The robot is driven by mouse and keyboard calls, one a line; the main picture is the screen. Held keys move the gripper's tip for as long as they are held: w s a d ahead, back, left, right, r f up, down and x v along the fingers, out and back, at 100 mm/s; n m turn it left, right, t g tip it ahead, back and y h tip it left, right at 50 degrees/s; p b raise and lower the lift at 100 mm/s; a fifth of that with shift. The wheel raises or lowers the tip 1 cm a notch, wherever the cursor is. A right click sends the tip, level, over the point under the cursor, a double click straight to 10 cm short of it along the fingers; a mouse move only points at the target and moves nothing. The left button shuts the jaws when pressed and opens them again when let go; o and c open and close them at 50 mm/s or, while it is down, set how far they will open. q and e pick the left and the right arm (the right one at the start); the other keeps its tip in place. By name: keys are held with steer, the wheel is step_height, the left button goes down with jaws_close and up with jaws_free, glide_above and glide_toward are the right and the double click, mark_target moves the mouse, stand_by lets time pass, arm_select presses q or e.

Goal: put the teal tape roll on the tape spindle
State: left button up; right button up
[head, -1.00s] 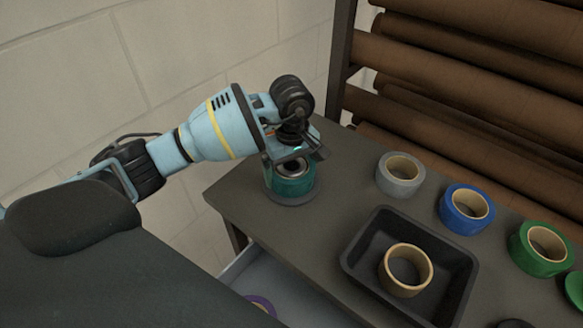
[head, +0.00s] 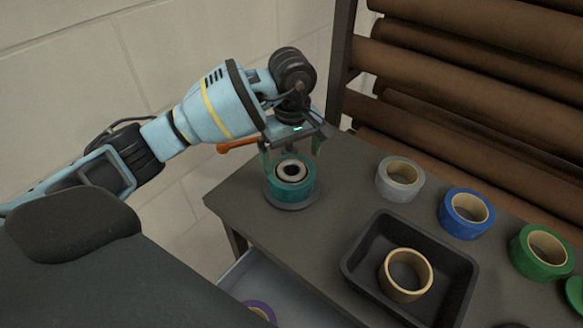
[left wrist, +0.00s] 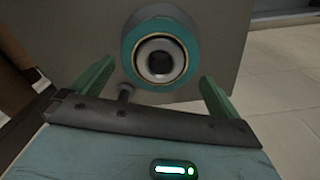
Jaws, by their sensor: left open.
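The teal tape roll (head: 290,187) sits around the tape spindle (head: 291,170) on the table's near left corner. The spindle's pale hub with its dark centre shows inside the roll's ring, and its round grey base shows below. In the left wrist view the teal roll (left wrist: 128,52) rings the spindle hub (left wrist: 160,60). My left gripper (head: 291,153) is open and empty just above the roll, with its two green fingers apart on either side; the fingers also show in the left wrist view (left wrist: 153,86). My right gripper is not in view.
To the right stand grey (head: 400,181), blue (head: 466,215) and green (head: 541,254) rolls. A black tray (head: 357,275) holds a tan ring (head: 405,277). An open drawer (head: 262,277) holds a purple roll (head: 262,312). An orange bar (head: 238,145) shows behind my gripper. Brown film rollers (head: 470,50) stand behind.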

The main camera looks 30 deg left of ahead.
arm_select(q)
step_height(320, 180, up, 6)
steer(key=shift+f, duration=0.15)
stand_by(0.3)
